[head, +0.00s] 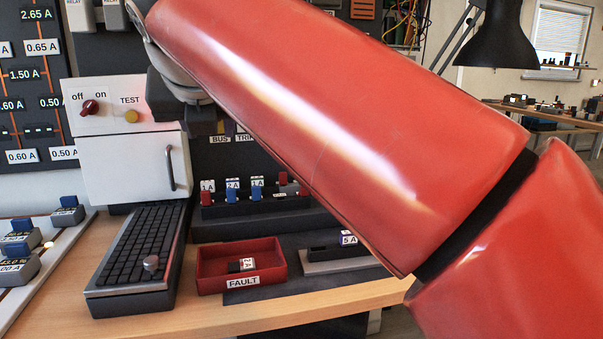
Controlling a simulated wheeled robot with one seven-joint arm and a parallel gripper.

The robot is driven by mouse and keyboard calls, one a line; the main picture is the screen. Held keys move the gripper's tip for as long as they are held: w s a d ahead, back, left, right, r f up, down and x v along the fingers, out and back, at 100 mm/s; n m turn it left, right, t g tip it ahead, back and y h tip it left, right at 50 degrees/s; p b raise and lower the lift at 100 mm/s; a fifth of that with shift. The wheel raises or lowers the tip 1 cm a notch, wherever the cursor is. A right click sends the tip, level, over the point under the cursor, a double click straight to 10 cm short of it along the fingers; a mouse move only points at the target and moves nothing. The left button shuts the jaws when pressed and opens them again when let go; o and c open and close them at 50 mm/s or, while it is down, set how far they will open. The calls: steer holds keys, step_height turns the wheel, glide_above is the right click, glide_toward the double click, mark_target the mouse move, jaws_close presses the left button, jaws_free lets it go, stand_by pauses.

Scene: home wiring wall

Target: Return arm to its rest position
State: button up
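My red arm crosses the view from lower right to upper left and covers much of the scene. Its grey wrist ends near the white box. A dark part of what looks like my gripper (200,122) shows at the right edge of that box, below the wrist. Its fingers cannot be made out, so I cannot tell whether it is open, shut or holding anything.
The white box (130,165) has a red off/on knob (89,107) and a yellow TEST button (131,116). A black lamp (497,40) hangs upper right.

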steer(key=s+d+f+m+g+h, duration=0.2)
steer(key=s+d+f+m+g, duration=0.15)
steer(key=d+f+m, duration=1.5)
steer(key=s+d+f+m, duration=0.4)
steer(key=f+m, duration=0.4)
steer(key=m, duration=0.2)
steer(key=s+d+f+m+g, duration=0.1)
steer(key=s+d+f+m, duration=0.4)
steer(key=s+f+m, duration=0.2)
steer(key=m, duration=0.2)
steer(key=shift+s+d+f+m, duration=0.2)
steer(key=shift+s+f+m, duration=0.05)
steer(key=shift+f+m, duration=0.15)
